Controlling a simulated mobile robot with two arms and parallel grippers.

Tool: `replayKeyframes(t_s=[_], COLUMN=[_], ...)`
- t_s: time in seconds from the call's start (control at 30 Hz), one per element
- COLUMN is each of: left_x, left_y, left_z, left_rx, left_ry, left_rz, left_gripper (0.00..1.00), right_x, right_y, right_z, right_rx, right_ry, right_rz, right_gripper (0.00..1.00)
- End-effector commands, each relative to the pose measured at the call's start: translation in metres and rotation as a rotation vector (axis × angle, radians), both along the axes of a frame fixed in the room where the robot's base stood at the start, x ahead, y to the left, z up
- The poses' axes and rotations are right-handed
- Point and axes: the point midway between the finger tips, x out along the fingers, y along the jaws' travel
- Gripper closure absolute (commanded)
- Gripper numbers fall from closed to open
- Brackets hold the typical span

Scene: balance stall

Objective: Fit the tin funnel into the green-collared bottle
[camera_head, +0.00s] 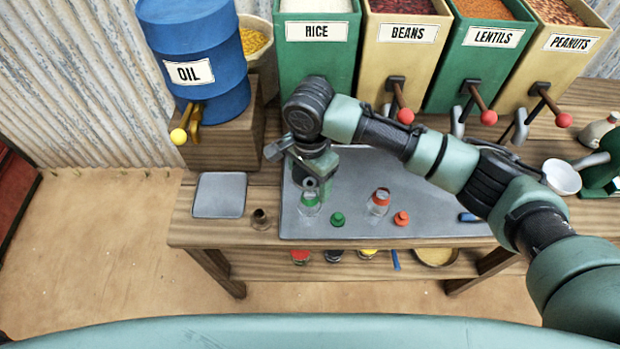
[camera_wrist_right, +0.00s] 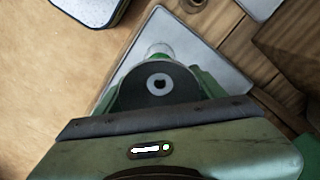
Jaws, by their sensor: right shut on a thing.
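My right gripper (camera_head: 315,178) is over the front left of the grey metal mat, pointing down and shut on the tin funnel (camera_head: 310,185). In the right wrist view the funnel (camera_wrist_right: 133,96) is a dark grey round piece with a pale ring and dark hole, between green fingers. The clear green-collared bottle (camera_head: 309,208) stands upright on the mat directly below the funnel. Part of a clear bottle (camera_wrist_right: 158,49) shows beyond the funnel in the wrist view. The fingers hide the spout, so I cannot tell whether it is inside the neck. My left gripper is not in view.
A red-collared bottle (camera_head: 378,204), green cap (camera_head: 338,219) and red cap (camera_head: 401,218) are on the mat (camera_head: 345,180). A small dark brown object (camera_head: 260,219) stands left of it, near a square grey plate (camera_head: 220,195). The oil drum (camera_head: 200,60) and grain bins stand behind.

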Motion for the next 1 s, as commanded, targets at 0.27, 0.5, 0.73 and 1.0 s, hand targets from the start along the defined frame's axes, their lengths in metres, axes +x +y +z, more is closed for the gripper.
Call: replayKeyframes(t_s=[0.27, 0.5, 0.73, 1.0], left_x=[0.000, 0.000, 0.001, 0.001], left_y=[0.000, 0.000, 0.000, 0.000], left_z=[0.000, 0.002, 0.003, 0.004], left_rx=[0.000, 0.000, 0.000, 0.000], left_ry=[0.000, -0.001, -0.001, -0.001], left_rz=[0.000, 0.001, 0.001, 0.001], left_gripper=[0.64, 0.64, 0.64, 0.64], right_x=[0.000, 0.000, 0.000, 0.000], right_y=[0.000, 0.000, 0.000, 0.000], right_z=[0.000, -0.004, -0.010, -0.014], right_rx=[0.000, 0.000, 0.000, -0.001], right_ry=[0.000, 0.000, 0.001, -0.001], right_rz=[0.000, -0.001, 0.000, 0.001], right_gripper=[0.69, 0.69, 0.69, 0.69])
